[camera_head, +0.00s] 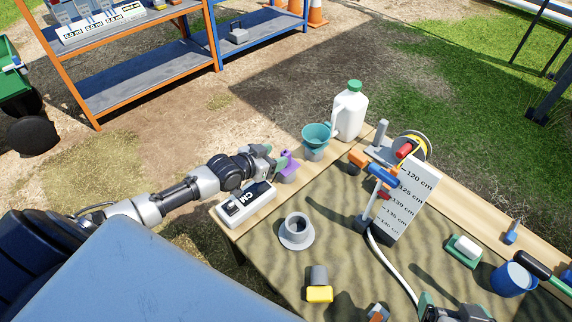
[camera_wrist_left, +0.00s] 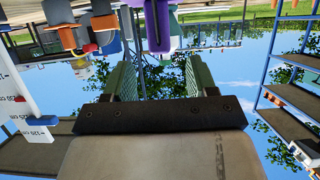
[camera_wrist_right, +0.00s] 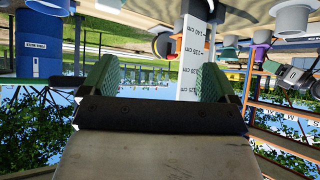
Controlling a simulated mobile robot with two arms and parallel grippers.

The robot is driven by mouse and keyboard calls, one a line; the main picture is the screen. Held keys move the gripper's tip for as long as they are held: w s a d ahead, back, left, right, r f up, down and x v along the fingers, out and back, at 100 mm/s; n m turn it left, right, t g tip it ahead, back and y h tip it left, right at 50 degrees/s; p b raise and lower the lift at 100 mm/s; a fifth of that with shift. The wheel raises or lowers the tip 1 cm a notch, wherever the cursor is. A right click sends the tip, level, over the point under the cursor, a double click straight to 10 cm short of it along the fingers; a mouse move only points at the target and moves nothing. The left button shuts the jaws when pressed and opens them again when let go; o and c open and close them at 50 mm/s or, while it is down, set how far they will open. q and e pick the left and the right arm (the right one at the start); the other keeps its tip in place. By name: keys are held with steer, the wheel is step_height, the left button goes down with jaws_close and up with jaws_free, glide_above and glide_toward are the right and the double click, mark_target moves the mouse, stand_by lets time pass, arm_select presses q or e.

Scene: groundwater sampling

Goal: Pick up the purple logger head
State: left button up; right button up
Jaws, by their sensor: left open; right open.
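The purple logger head (camera_head: 289,161) is upright on a grey base at the left back edge of the table. My left gripper (camera_head: 275,159) is open just left of it, fingers pointing toward it. In the left wrist view, which looks upside down, the purple logger head (camera_wrist_left: 157,28) lies between and just beyond the open fingers (camera_wrist_left: 157,72). I cannot tell whether they touch it. My right gripper (camera_head: 452,309) is at the front edge of the head view, partly cut off. In the right wrist view its fingers (camera_wrist_right: 156,75) are open and empty.
Close by stand a teal funnel (camera_head: 317,136), a white jug (camera_head: 349,112) with green cap, and a white-and-black meter (camera_head: 246,204). A grey flanged pipe (camera_head: 296,232), a depth scale board (camera_head: 407,195) and a blue cup (camera_head: 512,279) share the table. Shelves (camera_head: 145,75) stand beyond.

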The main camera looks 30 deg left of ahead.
mark_target(284, 153)
arm_select(q)
steer(key=b+x, duration=0.2)
steer(key=x, duration=0.2)
steer(key=shift+w+d+f, duration=0.1)
steer(key=shift+w+f, duration=0.1)
steer(key=shift+w, duration=0.1)
steer(key=shift+w+d, duration=0.1)
steer(key=shift+w, duration=0.25)
arm_select(e)
steer(key=w+a+r+t+y, duration=0.1)
steer(key=w+a+r+t, duration=0.1)
steer(key=w+r+t, duration=0.2)
steer(key=shift+w+a+r+t+y, duration=0.15)
steer(key=shift+w+r+t+y, duration=0.2)
steer(key=shift+r+t, duration=0.65)
steer(key=shift+s, duration=0.1)
arm_select(q)
jaws_close()
arm_select(e)
steer(key=shift+f, duration=0.1)
